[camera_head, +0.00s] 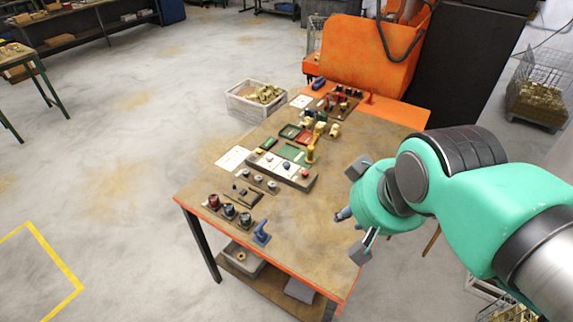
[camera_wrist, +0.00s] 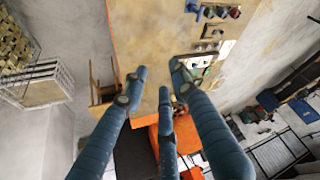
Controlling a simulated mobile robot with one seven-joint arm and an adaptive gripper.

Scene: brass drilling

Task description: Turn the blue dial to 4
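The blue dial (camera_head: 229,211) stands in a row of three dials at the near left corner of the workbench (camera_head: 310,225). A red dial (camera_head: 213,202) is on its left and a dark greenish dial (camera_head: 245,219) on its right. The row also shows small at the top of the wrist view, with the blue dial (camera_wrist: 221,11) in the middle. Its scale and setting are too small to read. My gripper (camera_head: 352,212) is above the right side of the bench, well apart from the dials. Its blue fingers (camera_wrist: 158,75) are spread open and empty in the wrist view.
A blue upright handle (camera_head: 262,233) stands just right of the dials. Behind them are a dark slide fixture (camera_head: 243,195), a switch panel (camera_head: 282,169) and green trays (camera_head: 294,152). A crate of brass parts (camera_head: 258,98) sits at the back left. The bench's front right is bare.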

